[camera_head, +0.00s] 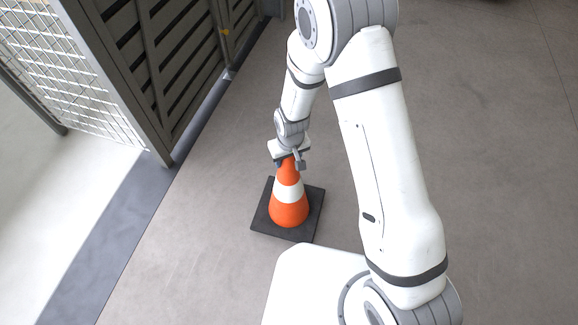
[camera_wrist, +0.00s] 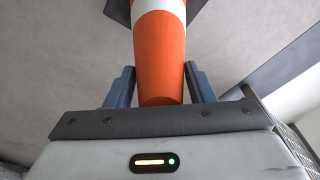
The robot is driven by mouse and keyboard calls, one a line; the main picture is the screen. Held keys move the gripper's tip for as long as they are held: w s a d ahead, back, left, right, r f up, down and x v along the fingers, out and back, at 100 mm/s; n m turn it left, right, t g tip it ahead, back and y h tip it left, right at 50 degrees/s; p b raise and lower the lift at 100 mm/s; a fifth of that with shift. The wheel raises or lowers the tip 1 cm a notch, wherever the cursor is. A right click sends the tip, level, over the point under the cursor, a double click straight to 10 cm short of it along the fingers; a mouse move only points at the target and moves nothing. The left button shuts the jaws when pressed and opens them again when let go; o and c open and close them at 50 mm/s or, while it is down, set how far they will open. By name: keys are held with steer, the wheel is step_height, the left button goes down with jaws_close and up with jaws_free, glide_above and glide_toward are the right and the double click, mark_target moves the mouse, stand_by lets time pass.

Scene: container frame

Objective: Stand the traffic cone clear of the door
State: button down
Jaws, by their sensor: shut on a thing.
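The orange and white traffic cone (camera_head: 289,205) stands on its black square base on the grey floor, to the right of the door (camera_head: 175,60). It looks upright in the head view. My gripper (camera_head: 287,162) is at the cone's top and shut on it. In the wrist view the cone (camera_wrist: 160,60) runs between the two blue-grey fingers of my gripper (camera_wrist: 160,88). The dark slatted door is at the upper left of the head view. Whether the base bears fully on the floor is hard to tell.
A wire mesh panel (camera_head: 75,75) is at the far left, in front of a pale floor. A dark grey strip (camera_head: 115,230) on the floor runs along the door line. Open grey floor (camera_head: 490,150) lies to the right of my arm.

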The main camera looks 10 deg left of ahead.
steer(key=shift+w+f+b, duration=0.1)
steer(key=shift+f+b, duration=0.65)
steer(key=shift+f, duration=2.1)
steer(key=c, duration=0.6)
jaws_free()
steer(key=shift+c, duration=0.2)
steer(key=shift+r, duration=0.1)
steer(key=r+p, duration=0.1)
steer(key=r, duration=0.3)
steer(key=s+r+p, duration=0.1)
steer(key=r, duration=0.3)
steer(key=d+r+p, duration=0.1)
steer(key=r, duration=0.2)
steer(key=shift+s+r+p, duration=0.15)
steer(key=shift+r+p, duration=0.2)
steer(key=shift+r, duration=0.05)
steer(key=d+r+m, duration=0.2)
steer(key=d+r, duration=0.6)
steer(key=r, duration=0.2)
steer(key=s+d+r+m, duration=0.2)
steer(key=s+d+r, duration=0.4)
steer(key=d, duration=0.3)
steer(key=s+d+r+m, duration=0.3)
steer(key=s+d+r, duration=0.3)
steer(key=d+r, duration=0.3)
steer(key=shift+s+r+h, duration=0.15)
steer(key=shift+s+h, duration=0.15)
steer(key=shift+h, duration=0.1)
